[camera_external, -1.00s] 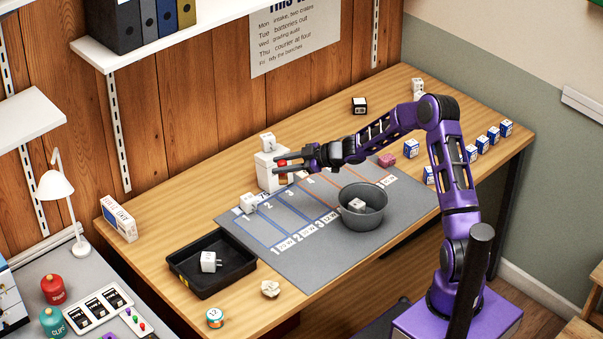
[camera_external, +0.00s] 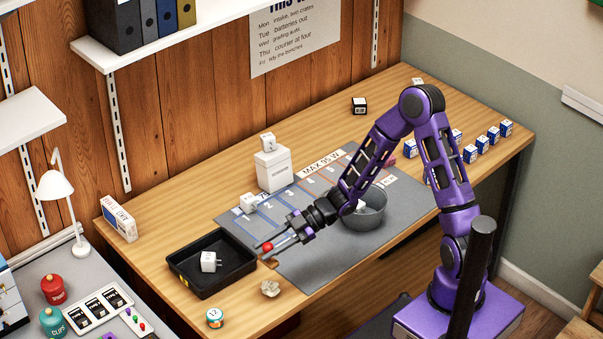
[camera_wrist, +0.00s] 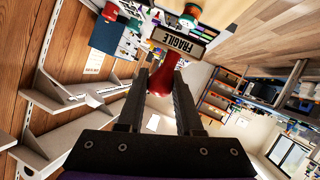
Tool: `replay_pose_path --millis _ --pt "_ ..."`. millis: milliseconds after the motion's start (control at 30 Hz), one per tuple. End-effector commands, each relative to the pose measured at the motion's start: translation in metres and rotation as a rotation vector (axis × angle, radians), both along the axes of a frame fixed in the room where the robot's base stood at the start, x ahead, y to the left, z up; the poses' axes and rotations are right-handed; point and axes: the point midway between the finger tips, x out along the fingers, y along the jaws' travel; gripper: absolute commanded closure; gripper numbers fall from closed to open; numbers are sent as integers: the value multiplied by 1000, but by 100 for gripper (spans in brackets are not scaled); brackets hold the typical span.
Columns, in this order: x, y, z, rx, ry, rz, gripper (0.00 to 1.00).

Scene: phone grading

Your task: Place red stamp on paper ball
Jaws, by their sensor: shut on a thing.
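A red stamp (camera_external: 267,246) is held between the fingertips of my gripper (camera_external: 272,243). In the wrist view its red handle (camera_wrist: 163,79) sits between the two fingers, and its plate reads FRAGILE. The crumpled, pale paper ball (camera_external: 270,288) lies on the wooden table near its front edge, below the stamp in the external picture and apart from it. The paper ball cannot be made out in the wrist view.
A black tray (camera_external: 180,272) holding a white cube is left of the gripper. A grey mat (camera_external: 310,262) with a grey bowl (camera_external: 371,219) lies to the right. A small teal-and-orange tin (camera_external: 215,318) stands left of the paper ball. A white container (camera_external: 272,172) stands behind.

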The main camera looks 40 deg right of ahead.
Motion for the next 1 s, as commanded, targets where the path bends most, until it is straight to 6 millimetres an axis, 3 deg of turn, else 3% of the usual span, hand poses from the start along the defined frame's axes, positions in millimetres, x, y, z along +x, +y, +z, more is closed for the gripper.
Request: replay_pose_path --millis 33,100,333,533,933,967,1000 --pt "0 0 -14 2 5 0 100" --pt "0 0 -25 2 4 0 100" --pt "1 0 -43 1 1 -2 100" --pt "1 0 -71 1 1 -2 100" --pt "1 0 -78 0 -1 -2 100" --pt "1 0 -77 0 -1 -2 62" --pt "1 0 -76 0 -1 -2 55"
